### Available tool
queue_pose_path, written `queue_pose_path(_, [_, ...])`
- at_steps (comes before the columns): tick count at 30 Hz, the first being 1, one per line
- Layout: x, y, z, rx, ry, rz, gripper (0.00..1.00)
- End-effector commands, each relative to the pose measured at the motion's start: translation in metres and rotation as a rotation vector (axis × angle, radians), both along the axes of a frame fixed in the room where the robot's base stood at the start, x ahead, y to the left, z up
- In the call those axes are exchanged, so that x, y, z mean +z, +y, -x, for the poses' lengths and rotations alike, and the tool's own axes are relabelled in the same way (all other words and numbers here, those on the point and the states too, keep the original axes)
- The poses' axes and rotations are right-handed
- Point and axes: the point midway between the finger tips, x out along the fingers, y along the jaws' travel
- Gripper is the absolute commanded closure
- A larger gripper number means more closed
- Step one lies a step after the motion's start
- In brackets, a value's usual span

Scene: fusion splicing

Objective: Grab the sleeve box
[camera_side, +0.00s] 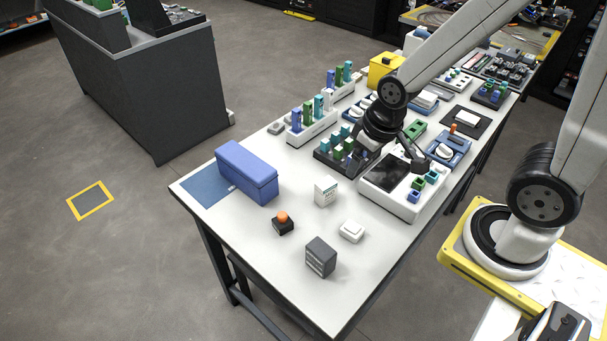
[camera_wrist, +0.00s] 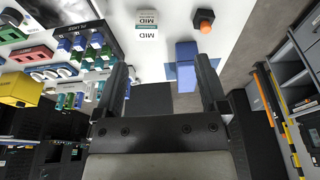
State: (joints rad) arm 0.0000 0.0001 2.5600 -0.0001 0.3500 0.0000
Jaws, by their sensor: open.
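A small white box with dark printed lettering (camera_side: 326,190) stands upright near the middle of the table; I take it as the sleeve box. In the wrist view the printed white box (camera_wrist: 147,24) lies ahead of the fingertips, towards the left finger. My gripper (camera_side: 416,150) hangs over the back half of the table, above the white device with a dark screen, well to the right of the box. In the wrist view my gripper (camera_wrist: 162,65) has its two fingers wide apart with nothing held between them.
A blue case (camera_side: 247,172) on a blue mat, an orange-topped button (camera_side: 283,222), a white switch (camera_side: 351,231) and a dark grey block (camera_side: 320,257) surround the box. Racks of coloured holders (camera_side: 311,120) and a dark-screened device (camera_side: 394,172) crowd the table beyond.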

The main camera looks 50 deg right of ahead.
Motion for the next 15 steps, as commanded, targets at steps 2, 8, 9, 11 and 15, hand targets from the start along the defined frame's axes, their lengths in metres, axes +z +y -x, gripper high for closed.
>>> queue_pose_path(2, [0.0,0.0,0.0,-0.001,0.0,0.0,0.07])
queue_pose_path(8, [-0.003,-0.003,-0.003,-0.044,0.029,-0.015,0.07])
queue_pose_path(9, [-0.005,-0.004,-0.004,-0.062,0.043,-0.022,0.07])
queue_pose_path(11, [-0.008,-0.007,-0.007,-0.098,0.068,-0.036,0.07])
queue_pose_path(15, [-0.019,-0.015,-0.014,-0.218,0.15,-0.083,0.07])
